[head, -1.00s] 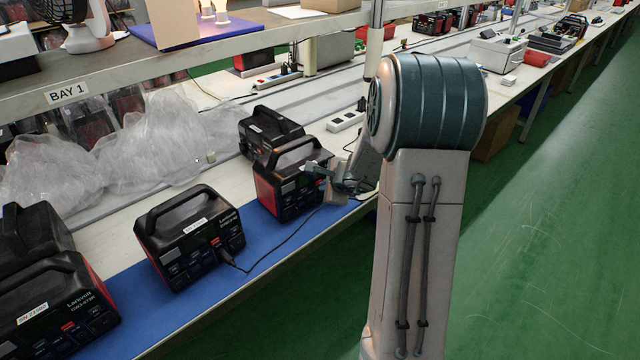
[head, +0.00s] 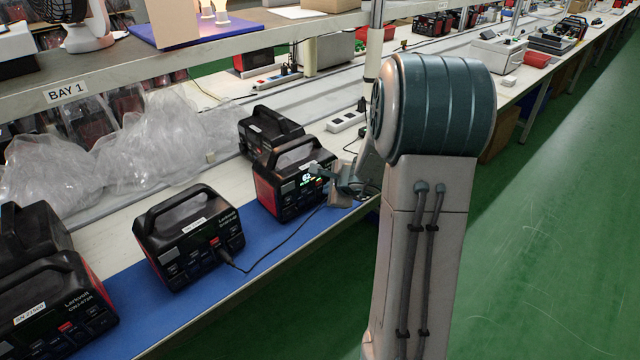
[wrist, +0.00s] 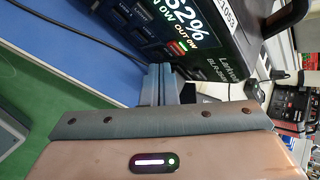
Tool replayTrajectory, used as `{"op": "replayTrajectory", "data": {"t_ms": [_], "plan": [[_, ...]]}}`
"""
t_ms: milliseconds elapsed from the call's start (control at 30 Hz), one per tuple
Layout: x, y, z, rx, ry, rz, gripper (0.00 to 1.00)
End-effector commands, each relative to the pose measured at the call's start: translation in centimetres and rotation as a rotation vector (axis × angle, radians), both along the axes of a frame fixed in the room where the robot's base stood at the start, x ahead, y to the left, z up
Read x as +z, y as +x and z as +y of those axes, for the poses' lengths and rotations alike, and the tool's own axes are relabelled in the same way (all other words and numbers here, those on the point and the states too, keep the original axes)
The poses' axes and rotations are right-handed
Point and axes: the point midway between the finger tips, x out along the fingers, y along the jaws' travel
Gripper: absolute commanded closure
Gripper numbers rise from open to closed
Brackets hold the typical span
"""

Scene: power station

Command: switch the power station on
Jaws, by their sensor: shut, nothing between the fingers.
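The power station (head: 282,190), black and red with a top handle, stands on the blue mat, left of my arm. Its display is lit in the head view.
Another power station (head: 187,237) with a cable plugged into its front stands to the left on the blue mat (head: 252,268); more stand at far left. A dark unit (head: 262,128) sits behind. Clear plastic wrap (head: 150,150) lies at the back. Green floor (head: 560,250) is free at right.

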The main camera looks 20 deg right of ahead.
Motion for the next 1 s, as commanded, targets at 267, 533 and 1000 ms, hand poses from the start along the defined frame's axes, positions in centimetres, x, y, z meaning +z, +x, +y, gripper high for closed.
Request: {"op": "replayTrajectory", "data": {"t_ms": [267, 533, 1000], "plan": [[-0.1, -2.2, -0.8, -0.003, -0.001, -0.002, 1.0], [-0.1, -4.7, -1.6, -0.002, 0.0, -0.001, 1.0], [0.0, -5.7, -1.9, -0.001, 0.0, 0.0, 1.0]]}}
